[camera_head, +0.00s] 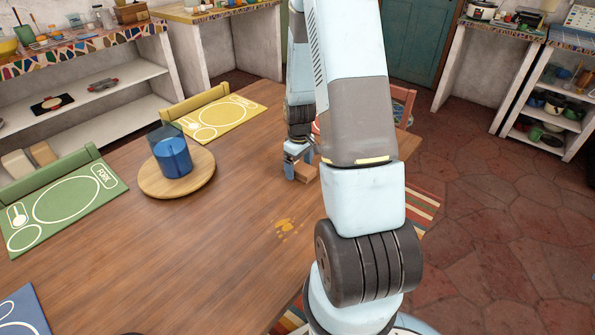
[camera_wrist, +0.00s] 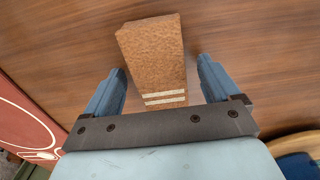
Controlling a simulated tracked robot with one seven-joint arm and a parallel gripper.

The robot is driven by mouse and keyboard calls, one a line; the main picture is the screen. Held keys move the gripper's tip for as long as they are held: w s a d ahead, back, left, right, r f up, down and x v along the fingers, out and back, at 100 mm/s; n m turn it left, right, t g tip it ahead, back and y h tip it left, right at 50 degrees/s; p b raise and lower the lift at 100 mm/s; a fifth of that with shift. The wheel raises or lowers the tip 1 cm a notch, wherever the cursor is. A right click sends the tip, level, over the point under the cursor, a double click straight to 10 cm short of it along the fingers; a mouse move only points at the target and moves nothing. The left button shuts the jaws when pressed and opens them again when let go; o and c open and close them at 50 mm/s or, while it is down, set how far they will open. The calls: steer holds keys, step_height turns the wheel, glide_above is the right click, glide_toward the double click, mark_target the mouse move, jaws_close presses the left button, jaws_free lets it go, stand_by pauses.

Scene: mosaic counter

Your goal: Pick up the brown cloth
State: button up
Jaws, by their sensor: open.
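The brown cloth (camera_wrist: 153,58) lies on the wooden table and looks like a folded block with two pale stripes near its close end. My gripper (camera_wrist: 161,74) is open in the wrist view, with one blue finger on each side of the cloth's striped end. Gaps show between the cloth and both fingers. In the head view my gripper (camera_head: 300,172) is low over the table's far right part, partly hidden by my arm. A small brown piece of the cloth (camera_head: 312,182) shows beside it there.
A round wooden board (camera_head: 150,185) with a blue cup (camera_head: 172,156) stands on the table. A green placemat (camera_head: 65,200) lies at the left and a yellow placemat (camera_head: 222,117) at the back. The table's middle is mostly clear.

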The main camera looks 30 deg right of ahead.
steer(key=c, duration=1.2)
steer(key=shift+r, duration=0.1)
